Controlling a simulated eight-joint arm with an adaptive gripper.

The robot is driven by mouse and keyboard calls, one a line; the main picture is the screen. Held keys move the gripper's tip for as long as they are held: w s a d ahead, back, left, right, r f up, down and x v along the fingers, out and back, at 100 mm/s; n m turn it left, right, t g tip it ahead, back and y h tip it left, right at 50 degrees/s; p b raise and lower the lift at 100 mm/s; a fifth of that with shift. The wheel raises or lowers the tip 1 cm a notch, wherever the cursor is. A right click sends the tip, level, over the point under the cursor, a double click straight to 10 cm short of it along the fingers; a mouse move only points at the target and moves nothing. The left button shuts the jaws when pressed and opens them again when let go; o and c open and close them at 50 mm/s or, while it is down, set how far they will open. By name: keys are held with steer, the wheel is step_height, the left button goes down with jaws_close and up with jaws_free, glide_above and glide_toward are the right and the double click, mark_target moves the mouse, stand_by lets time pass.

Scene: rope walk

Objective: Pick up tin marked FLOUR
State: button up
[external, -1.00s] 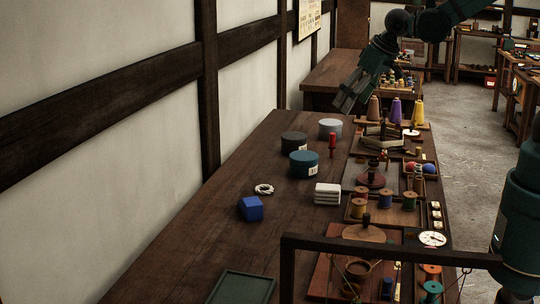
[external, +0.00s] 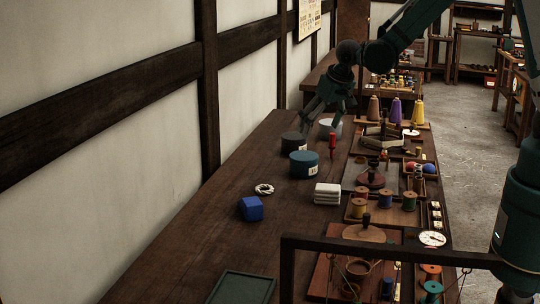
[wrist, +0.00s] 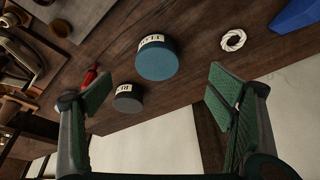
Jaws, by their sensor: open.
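Three round tins stand on the bench: a blue tin (external: 304,166), a black tin (external: 292,143) behind it and a light grey tin (external: 327,124) farthest back. The blue tin also shows in the wrist view (wrist: 157,60), and so does the dark one (wrist: 128,99). My gripper (external: 321,112) is open and empty, above the far tins, partly covering the grey one. In the wrist view its fingers (wrist: 162,112) are spread wide, with the dark tin beyond the left finger.
A small red object (external: 332,141) stands close to the tins. A white rope ring (external: 264,189), a blue block (external: 250,208) and a white folded stack (external: 327,193) lie nearer. Trays with spools line the right edge. The wall runs along the left.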

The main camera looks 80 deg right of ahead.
steer(key=m, duration=0.1)
glide_above(305, 156)
steer(key=s+a, duration=0.2)
steer(key=shift+g, duration=0.3)
step_height(305, 156, down, 8)
steer(key=shift+d+r, duration=0.1)
steer(key=shift+w+f+m+h, duration=0.1)
steer(key=shift+f+m+h, duration=0.2)
steer(key=shift+d+f, duration=0.1)
steer(key=shift+x, duration=1.15)
steer(key=shift+f, duration=0.1)
steer(key=shift+w+x, duration=0.2)
steer(key=shift+x, duration=2.35)
steer(key=shift+d, duration=0.15)
steer(key=c, duration=1.2)
